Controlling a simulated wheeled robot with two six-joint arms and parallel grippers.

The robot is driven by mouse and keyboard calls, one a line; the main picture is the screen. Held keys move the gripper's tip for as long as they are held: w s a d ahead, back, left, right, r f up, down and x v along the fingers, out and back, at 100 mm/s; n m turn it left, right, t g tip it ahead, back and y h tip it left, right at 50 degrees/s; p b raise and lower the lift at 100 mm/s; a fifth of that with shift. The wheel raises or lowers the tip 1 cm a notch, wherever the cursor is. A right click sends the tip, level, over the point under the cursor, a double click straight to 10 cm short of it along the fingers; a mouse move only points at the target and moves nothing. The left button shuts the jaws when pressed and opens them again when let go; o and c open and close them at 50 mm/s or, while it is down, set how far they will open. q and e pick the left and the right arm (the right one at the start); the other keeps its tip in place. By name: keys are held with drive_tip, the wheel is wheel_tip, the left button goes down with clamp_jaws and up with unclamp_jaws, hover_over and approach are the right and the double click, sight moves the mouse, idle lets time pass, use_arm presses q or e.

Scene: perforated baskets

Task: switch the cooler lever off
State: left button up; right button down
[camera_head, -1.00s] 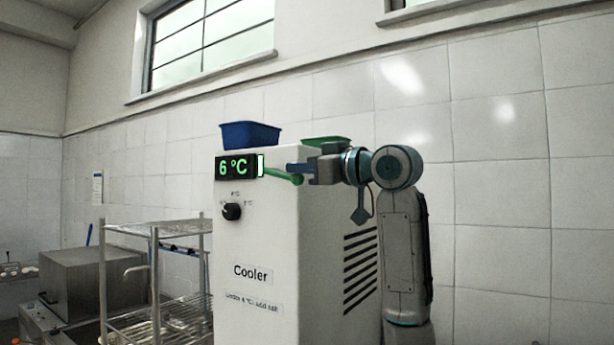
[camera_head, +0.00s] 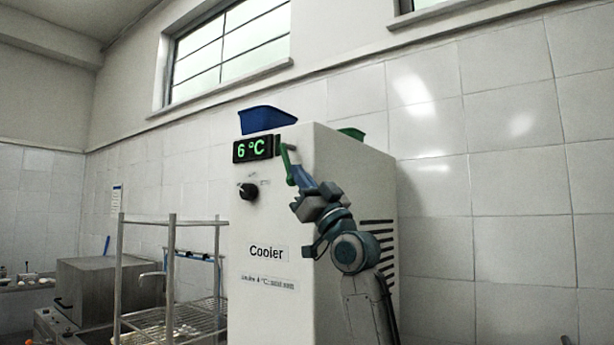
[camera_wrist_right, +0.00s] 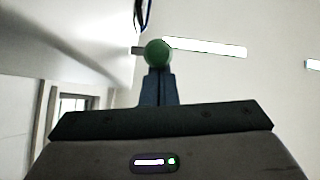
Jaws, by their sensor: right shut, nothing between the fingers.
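The cooler (camera_head: 330,185) is a tall white cabinet with a "6 °C" display (camera_head: 253,149) in green digits. The green lever (camera_head: 286,163) hangs steeply downward from its pivot beside the display. The small indicator (camera_head: 277,145) between display and lever is dark. My right gripper (camera_head: 297,172) is shut and empty, its blue fingertips pointing up beside the lever's lower part. In the right wrist view the lever's round green end (camera_wrist_right: 158,53) sits at the tips of the shut fingers (camera_wrist_right: 158,90); whether they touch is unclear. My left gripper is out of view.
A black knob (camera_head: 248,191) sits below the display. A blue basket (camera_head: 266,120) and a green basket (camera_head: 351,133) stand on the cooler's top. A wire rack (camera_head: 172,275) stands left of the cooler. Tiled wall lies behind, with free space to the right.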

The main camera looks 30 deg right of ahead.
drive_tip(key=shift+w+a+f, duration=0.2)
drive_tip(key=shift+w+f, duration=0.1)
drive_tip(key=shift+w, duration=0.15)
drive_tip(key=shift+w+a+f, duration=0.15)
drive_tip(key=shift+w+f, duration=0.1)
drive_tip(key=shift+w, duration=0.15)
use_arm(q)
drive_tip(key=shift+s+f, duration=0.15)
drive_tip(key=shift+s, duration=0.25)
use_arm(e)
drive_tip(key=shift+w, duration=0.1)
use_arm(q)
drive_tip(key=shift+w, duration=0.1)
use_arm(e)
drive_tip(key=shift+f, duration=0.1)
